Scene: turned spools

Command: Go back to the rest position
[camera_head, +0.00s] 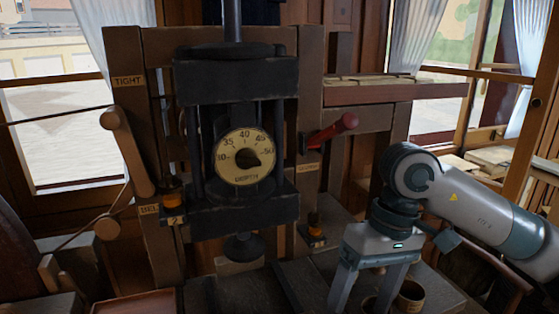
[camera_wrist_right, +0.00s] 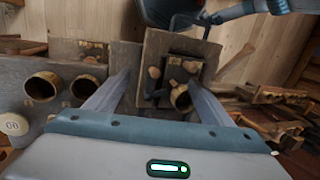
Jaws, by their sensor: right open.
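My right gripper (camera_head: 370,298) is at the lower right of the head view, pointing down over the dark bench, with its two fingers apart. In the right wrist view the gripper (camera_wrist_right: 157,82) is open, with nothing held between the fingers. A hollow wooden piece (camera_wrist_right: 180,98) on a dark block shows beyond the right finger, apparently not gripped. My left gripper is not in view.
A dark press with a round depth dial (camera_head: 244,157) stands left of my right arm. A red-handled lever (camera_head: 335,130) and a wooden lever (camera_head: 127,150) flank it. In the wrist view, hollow wooden pieces (camera_wrist_right: 43,86) stand on the bench at left.

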